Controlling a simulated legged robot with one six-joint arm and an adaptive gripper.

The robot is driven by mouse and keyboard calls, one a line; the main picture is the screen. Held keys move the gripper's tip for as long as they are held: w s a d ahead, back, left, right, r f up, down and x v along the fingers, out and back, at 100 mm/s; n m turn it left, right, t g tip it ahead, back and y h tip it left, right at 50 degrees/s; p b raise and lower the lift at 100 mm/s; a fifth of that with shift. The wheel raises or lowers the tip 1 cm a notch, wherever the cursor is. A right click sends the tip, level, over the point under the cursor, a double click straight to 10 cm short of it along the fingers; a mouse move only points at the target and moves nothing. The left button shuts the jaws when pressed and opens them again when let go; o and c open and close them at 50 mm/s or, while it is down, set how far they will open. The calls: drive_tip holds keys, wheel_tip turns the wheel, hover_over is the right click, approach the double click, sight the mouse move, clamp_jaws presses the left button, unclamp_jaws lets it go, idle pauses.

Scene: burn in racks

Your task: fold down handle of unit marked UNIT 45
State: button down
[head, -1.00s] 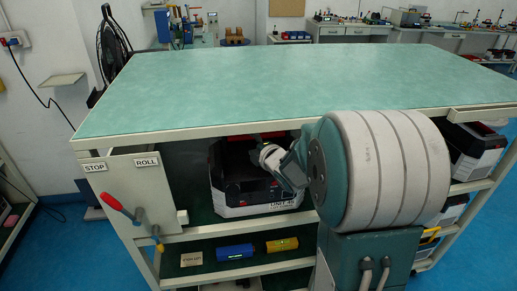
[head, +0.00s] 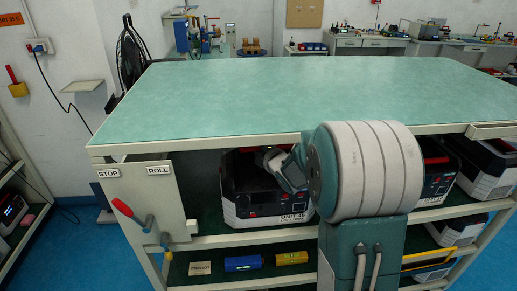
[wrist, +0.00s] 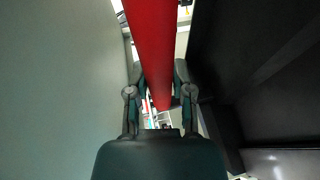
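The unit marked UNIT 45 (head: 268,221) is a black and white box on the upper shelf under the green bench top. My arm covers its right part. Its red handle (wrist: 152,40) runs as a long bar through the middle of the wrist view. In the head view only a trace of red shows at the unit's top, close under the bench top. My gripper (wrist: 159,75) has one finger on each side of the handle, and both fingers appear to press its edges. In the head view my gripper reaches into the shelf at the unit, its fingertips hidden.
The bench top (head: 300,95) is bare, and its front edge lies just above my wrist. Another unit (head: 436,180) stands right of my arm. A panel with STOP and ROLL labels (head: 147,205) and a red lever (head: 130,213) is at left. Small blocks lie on the lower shelf.

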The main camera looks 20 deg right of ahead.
drive_tip(key=c, duration=1.3)
unclamp_jaws()
drive_tip(key=shift+f, duration=0.1)
drive_tip(key=shift+c, duration=0.4)
drive_tip(key=shift+s+a+f, duration=0.1)
drive_tip(key=shift+s+f, duration=0.05)
drive_tip(key=shift+s, duration=0.25)
drive_tip(key=shift+s+a+f, duration=0.1)
drive_tip(key=shift+s, duration=0.3)
drive_tip(key=o, duration=0.4)
